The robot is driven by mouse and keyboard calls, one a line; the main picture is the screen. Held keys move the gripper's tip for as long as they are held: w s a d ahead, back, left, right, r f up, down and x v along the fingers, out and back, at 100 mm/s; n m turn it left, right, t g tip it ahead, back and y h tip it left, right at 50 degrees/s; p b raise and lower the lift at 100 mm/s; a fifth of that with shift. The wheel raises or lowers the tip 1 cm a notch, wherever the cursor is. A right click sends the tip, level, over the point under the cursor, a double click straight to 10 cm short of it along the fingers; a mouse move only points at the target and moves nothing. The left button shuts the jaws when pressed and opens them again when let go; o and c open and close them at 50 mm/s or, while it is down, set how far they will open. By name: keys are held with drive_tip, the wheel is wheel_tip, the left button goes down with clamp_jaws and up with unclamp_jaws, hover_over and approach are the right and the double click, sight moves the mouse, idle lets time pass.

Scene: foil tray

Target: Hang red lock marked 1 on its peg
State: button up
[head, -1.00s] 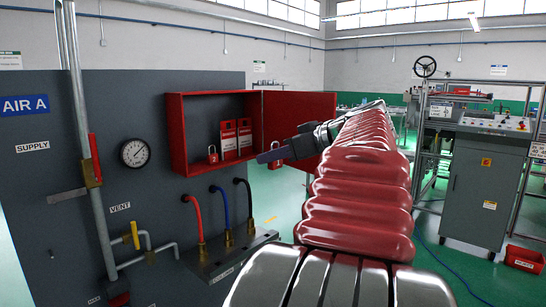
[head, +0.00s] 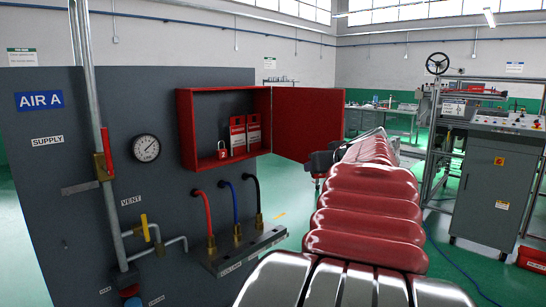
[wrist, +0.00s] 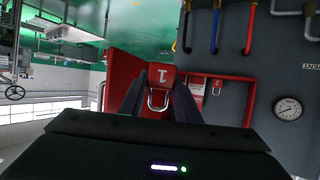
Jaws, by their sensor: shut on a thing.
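The red lock marked 1 (wrist: 161,77) is between the fingers of my gripper (wrist: 160,88) in the wrist view, its metal shackle toward the camera. My gripper is shut on it. In the head view my gripper (head: 318,164) is at the lower edge of the open red cabinet door, partly behind my arm; I cannot make out the lock clearly there. The open red cabinet (head: 186,130) is to the left of my gripper. I cannot make out an empty peg.
Two red-and-white tags (head: 237,136) hang in the cabinet. The cabinet door (head: 308,120) stands open to the right. A gauge (head: 146,148), pipes and several hoses (head: 227,205) are on the grey panel. A machine cabinet (head: 492,185) stands at right.

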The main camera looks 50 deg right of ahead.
drive_tip(key=w+d+f+m+g+h, duration=0.2)
drive_tip(key=d+f+m+g+h, duration=0.15)
drive_tip(key=f, duration=0.85)
drive_tip(key=w+a+f, duration=0.3)
drive_tip(key=w+f, duration=0.2)
drive_tip(key=w, duration=0.1)
drive_tip(key=w+a+f+n+t+y, duration=0.2)
drive_tip(key=w+a+f, duration=0.3)
drive_tip(key=a, duration=0.4)
drive_tip(key=w+a+f+n+t+y, duration=0.1)
drive_tip(key=w+a+f+n+y, duration=0.1)
drive_tip(key=w+a, duration=0.6)
drive_tip(key=w+a+f+n+t+y, duration=0.2)
drive_tip(key=w+a+f, duration=0.25)
drive_tip(key=a, duration=0.55)
drive_tip(key=w+a+f+n+y, duration=0.1)
drive_tip(key=a+f+n+y, duration=0.1)
drive_tip(key=a, duration=1.1)
drive_tip(key=w+a+f+n+t+y, duration=0.1)
drive_tip(key=w+a+f+n+y, duration=0.1)
drive_tip(key=a, duration=1.2)
wheel_tip(320, 180, down, 3)
drive_tip(key=shift+a+r+n+y, duration=0.2)
drive_tip(key=shift+n+y, duration=0.35)
drive_tip(key=shift+y, duration=0.3)
drive_tip(key=shift+d+t, duration=0.15)
drive_tip(key=shift+t, duration=0.1)
